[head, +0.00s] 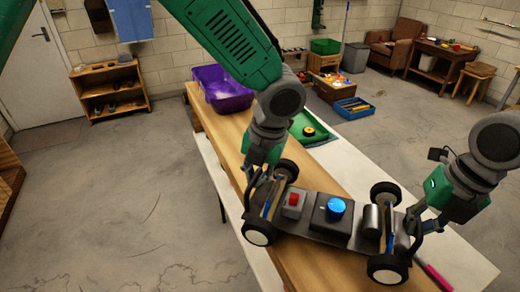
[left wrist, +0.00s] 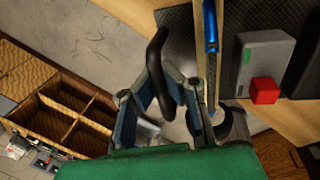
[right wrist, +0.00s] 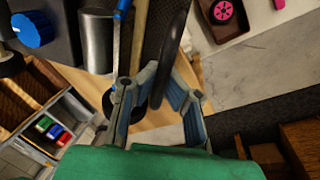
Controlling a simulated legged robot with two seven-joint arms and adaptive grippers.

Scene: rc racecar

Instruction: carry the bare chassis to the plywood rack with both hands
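The dark chassis (head: 308,216) has wheels at both ends and lies along the wooden table top. It carries a grey box with a red button (head: 293,199), a blue knob (head: 336,206) and a grey cylinder (head: 371,222). My left gripper (head: 259,190) is at its left end, between the wheels. My right gripper (head: 414,226) is at its right end. In the wrist views, both sets of fingers, left (left wrist: 160,105) and right (right wrist: 158,100), stand apart around a dark curved bar; contact is unclear. A wooden shelf rack (head: 110,90), possibly the plywood rack, stands back left.
The table has a wooden surface (head: 302,262) and a pale side strip. A purple bin (head: 222,88) and a green tray (head: 311,130) with a yellow-black roll sit beyond the chassis. A blue tray (head: 354,108) is on the floor. The floor at left is largely clear.

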